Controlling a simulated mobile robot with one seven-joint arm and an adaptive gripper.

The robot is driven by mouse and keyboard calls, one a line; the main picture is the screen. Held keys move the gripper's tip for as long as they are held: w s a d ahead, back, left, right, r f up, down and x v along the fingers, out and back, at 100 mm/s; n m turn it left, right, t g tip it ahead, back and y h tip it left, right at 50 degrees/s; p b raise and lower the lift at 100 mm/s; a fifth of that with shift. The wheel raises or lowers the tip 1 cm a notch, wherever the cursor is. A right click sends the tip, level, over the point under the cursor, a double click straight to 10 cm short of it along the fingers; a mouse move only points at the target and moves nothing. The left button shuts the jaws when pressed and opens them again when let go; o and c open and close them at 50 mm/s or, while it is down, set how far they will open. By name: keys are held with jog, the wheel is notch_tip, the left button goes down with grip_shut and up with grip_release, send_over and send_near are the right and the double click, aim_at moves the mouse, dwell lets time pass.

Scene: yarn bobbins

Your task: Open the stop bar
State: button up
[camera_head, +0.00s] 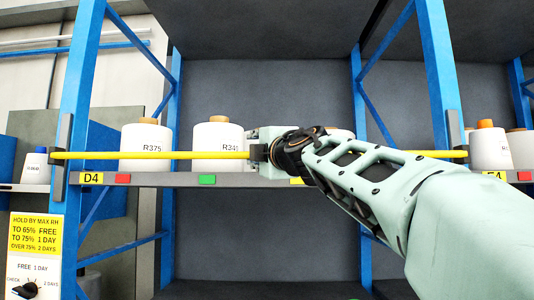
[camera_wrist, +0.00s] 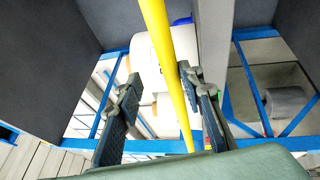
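The stop bar (camera_head: 205,155) is a long yellow rod running level across the front of the bobbin shelf. Its left end is at a grey bracket (camera_head: 61,155) on the left blue post, and its right end reaches the right post. My gripper (camera_head: 257,152) is at the bar, around its middle, just right of the R34-labelled bobbin (camera_head: 217,138). In the wrist view the bar (camera_wrist: 168,60) passes between my two spread fingers (camera_wrist: 160,118), nearer the right one. I cannot tell whether either finger touches it. My arm hides part of the bar's right half.
White bobbins, including R375 (camera_head: 148,145), stand on the shelf (camera_head: 240,180) behind the bar. Blue posts (camera_head: 75,110) frame the bay on both sides. The space below the shelf looks empty.

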jog(key=v, duration=1)
dwell(0.6)
jog(key=shift+r, duration=0.1)
dwell(0.4)
